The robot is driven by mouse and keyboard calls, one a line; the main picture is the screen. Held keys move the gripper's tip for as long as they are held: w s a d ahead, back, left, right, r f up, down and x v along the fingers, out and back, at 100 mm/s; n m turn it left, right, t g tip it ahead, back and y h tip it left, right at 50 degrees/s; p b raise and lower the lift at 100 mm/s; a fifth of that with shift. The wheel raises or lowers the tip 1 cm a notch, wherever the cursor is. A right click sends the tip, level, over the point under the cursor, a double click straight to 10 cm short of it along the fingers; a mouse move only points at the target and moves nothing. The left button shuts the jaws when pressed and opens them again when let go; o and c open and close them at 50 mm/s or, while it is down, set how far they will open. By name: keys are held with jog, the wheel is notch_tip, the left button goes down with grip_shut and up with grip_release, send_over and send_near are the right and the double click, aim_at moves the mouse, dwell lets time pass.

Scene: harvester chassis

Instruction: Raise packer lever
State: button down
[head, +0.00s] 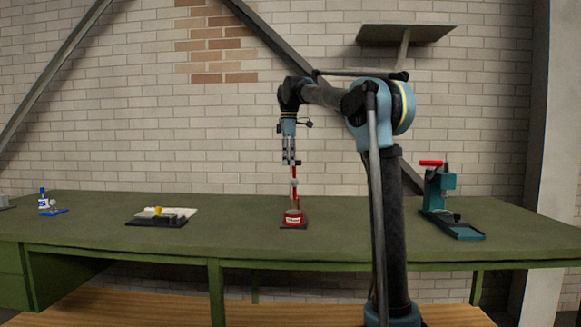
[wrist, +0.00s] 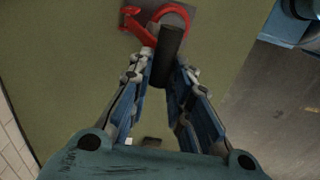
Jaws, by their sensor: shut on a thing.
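A red device (head: 293,218) with a pale label stands on a dark base on the green bench, below my gripper (head: 291,163). Its red upright parts rise towards the fingers. In the wrist view, its red parts (wrist: 172,13) show at the top, and a dark cylindrical lever handle (wrist: 169,48) reaches down between the fingertips. My gripper (wrist: 161,76) is shut on the handle's end, and the fingers point down at the device. The exact contact is partly hidden by the fingertips.
The green bench (head: 350,242) is clear around the red device. A teal press (head: 440,192) with a red handle stands at right. A dark tray with pale and yellow items (head: 163,215) and a small blue-and-white device (head: 48,205) lie at left. A brick wall stands behind.

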jog(key=w, duration=0.4)
jog(key=shift+w+r, duration=0.25)
jog(key=shift+r, duration=0.15)
jog(key=shift+w+d, duration=0.1)
jog(key=shift+d, duration=0.05)
jog(key=c, duration=1.6)
grip_release()
jog(key=shift+o, duration=0.6)
jog(key=shift+w+d+f, duration=0.1)
jog(key=shift+w+f, duration=0.25)
jog(key=shift+w, duration=0.15)
jog(key=shift+s+r, duration=0.25)
jog(key=shift+s, duration=0.15)
jog(key=shift+s, duration=0.15)
notch_tip(320, 180, up, 12)
